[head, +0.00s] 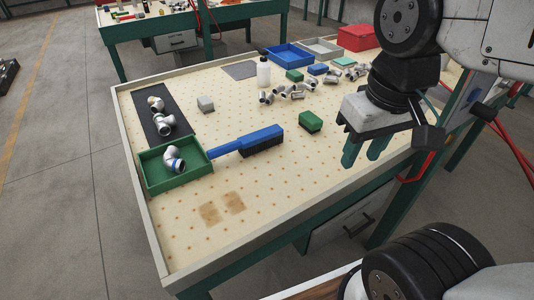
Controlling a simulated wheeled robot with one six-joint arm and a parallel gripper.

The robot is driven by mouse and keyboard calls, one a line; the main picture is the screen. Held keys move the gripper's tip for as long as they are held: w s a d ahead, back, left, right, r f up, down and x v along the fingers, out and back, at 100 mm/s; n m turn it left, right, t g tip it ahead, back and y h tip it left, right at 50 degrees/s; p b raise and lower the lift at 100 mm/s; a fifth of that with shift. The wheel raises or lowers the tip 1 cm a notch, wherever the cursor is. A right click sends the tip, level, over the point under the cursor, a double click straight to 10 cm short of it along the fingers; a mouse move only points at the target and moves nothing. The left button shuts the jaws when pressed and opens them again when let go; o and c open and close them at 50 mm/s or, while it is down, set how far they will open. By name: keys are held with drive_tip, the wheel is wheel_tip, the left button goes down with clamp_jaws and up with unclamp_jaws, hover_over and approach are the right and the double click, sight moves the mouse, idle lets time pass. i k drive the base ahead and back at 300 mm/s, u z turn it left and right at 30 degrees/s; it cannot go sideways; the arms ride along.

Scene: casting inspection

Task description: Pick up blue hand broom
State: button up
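The blue hand broom (262,137) lies on the worktable in the head view, right of the green tray. Its handle points left, with the handle's end close to the tray's right rim, and its dark bristles show along the front of the head. My gripper (364,156) is above the table's right side, well to the right of the broom and apart from it. Its green fingers point down with a gap between them, and nothing shows between them.
A green tray (182,187) holds a metal fitting. A dark mat (153,128) carries more fittings. A green brush-like block (310,121) lies between broom and gripper. A white bottle (263,72), blue bin (287,56) and red box (356,38) stand behind. The front table area is clear.

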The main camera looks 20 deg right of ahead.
sight(254, 142)
drive_tip(key=z, duration=0.4)
drive_tip(key=k, duration=0.1)
drive_tip(key=u, duration=1.15)
drive_tip(key=i, duration=0.4)
drive_tip(key=z, duration=0.35)
